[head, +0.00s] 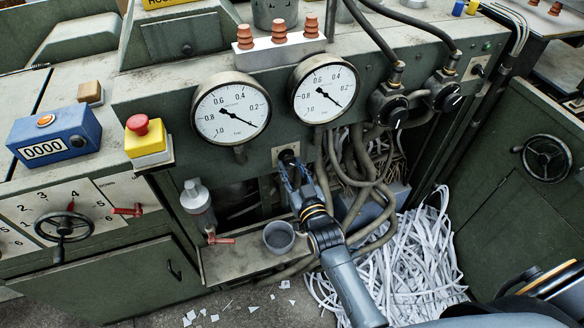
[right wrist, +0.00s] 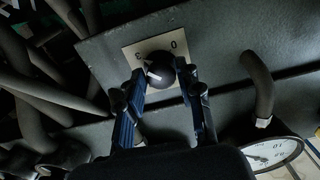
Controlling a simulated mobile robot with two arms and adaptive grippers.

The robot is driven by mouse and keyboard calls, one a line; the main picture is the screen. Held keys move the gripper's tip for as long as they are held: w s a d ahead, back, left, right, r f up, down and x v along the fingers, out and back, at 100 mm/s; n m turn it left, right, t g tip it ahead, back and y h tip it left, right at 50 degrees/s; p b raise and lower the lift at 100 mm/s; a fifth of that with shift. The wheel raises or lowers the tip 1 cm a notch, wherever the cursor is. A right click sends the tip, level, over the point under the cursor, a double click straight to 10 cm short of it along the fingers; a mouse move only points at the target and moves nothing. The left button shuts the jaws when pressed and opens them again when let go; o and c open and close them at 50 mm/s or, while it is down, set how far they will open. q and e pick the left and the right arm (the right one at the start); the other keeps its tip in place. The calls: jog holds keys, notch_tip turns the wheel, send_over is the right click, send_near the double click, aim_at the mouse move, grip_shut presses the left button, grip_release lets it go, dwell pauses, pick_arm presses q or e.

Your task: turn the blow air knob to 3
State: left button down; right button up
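The blow air knob (head: 287,156) is a dark round knob on a small pale plate below and between the two gauges. In the right wrist view the knob (right wrist: 160,70) shows a white mark on its left part. The plate (right wrist: 135,52) bears a 3 at the left and a 0 at the upper right. My right gripper (right wrist: 160,78) has its fingers apart, one on each side of the knob. Whether both fingers press on it cannot be told. In the head view my right gripper (head: 289,168) covers the area just below the knob.
Two gauges (head: 231,113) (head: 325,88) sit just above. Loose hoses (head: 365,160) hang to the right, over shredded paper (head: 415,265). A grey cup (head: 279,237) stands on a ledge below. A red emergency button (head: 137,125) is at the left.

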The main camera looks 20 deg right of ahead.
jog(key=shift+o, duration=0.8)
jog(key=shift+s, duration=0.15)
jog(key=s, duration=1.1)
jog(key=shift+s+d, duration=0.2)
jog(key=shift+s, duration=0.2)
jog(key=s+f+n+g, duration=0.1)
jog(key=s+f+g, duration=0.25)
jog(key=f, duration=0.65)
jog(key=s+a+f+g+y, duration=0.1)
jog(key=s+f+g, duration=0.3)
jog(key=f, duration=0.7)
jog(key=s+f+n+g, duration=0.1)
jog(key=s+f+g, duration=0.1)
jog(key=s+f, duration=0.6)
jog(key=s+d+f+g, duration=0.3)
jog(key=s+f, duration=0.5)
jog(key=s, duration=0.3)
jog(key=s+d+f+g+h, duration=0.1)
jog(key=s+d+f+g, duration=0.3)
jog(key=s+f, duration=0.4)
jog(key=s, duration=0.3)
jog(key=shift+f+h, duration=0.3)
jog(key=shift+f, duration=0.1)
